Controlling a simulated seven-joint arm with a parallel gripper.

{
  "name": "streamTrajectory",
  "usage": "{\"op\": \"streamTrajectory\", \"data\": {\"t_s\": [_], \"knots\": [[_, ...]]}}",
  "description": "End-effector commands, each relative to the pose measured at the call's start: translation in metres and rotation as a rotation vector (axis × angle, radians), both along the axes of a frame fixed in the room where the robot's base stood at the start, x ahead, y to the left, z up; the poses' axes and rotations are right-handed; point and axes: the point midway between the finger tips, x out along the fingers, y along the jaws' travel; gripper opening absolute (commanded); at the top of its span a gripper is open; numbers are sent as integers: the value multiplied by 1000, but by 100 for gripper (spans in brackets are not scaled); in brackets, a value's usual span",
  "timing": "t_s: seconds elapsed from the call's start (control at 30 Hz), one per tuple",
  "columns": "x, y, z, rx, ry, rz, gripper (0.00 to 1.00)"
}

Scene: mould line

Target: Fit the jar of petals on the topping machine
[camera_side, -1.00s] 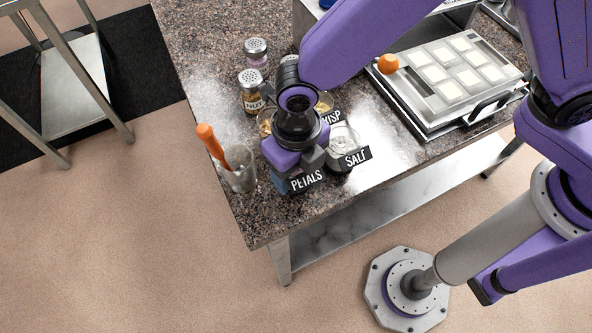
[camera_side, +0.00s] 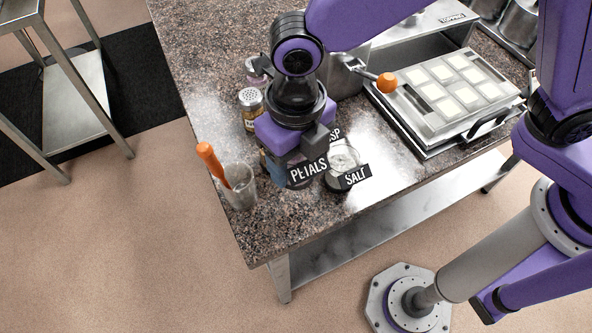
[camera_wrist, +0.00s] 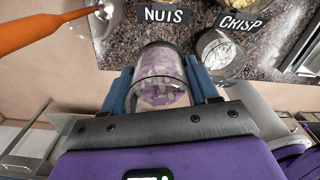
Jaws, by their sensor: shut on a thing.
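My gripper (camera_side: 292,150) is shut on the jar of petals and holds it above the near left part of the counter. In the wrist view the clear jar (camera_wrist: 162,72) with pale purple petals sits between my two blue fingers. In the side view the black PETALS label (camera_side: 307,172) is in front of the jar and hides much of it. The topping machine (camera_side: 412,38), a grey metal body marked TOPPING, stands at the back of the counter, right of my gripper. My arm covers part of it.
The salt jar (camera_side: 342,160) stands just right of my gripper. A shaker (camera_side: 251,105) stands behind it. A glass with an orange-handled tool (camera_side: 208,155) is at the left edge. An orange knob (camera_side: 387,83) and a tray of pale squares (camera_side: 455,80) are to the right.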

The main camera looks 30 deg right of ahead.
Motion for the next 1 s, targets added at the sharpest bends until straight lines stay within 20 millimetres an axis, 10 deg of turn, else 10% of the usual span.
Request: {"op": "streamTrajectory", "data": {"t_s": [0.63, 1.0], "knots": [[0, 1, 136, 5, -2, 0, 25], [73, -43, 136, -1, 0, -262, 25]]}}
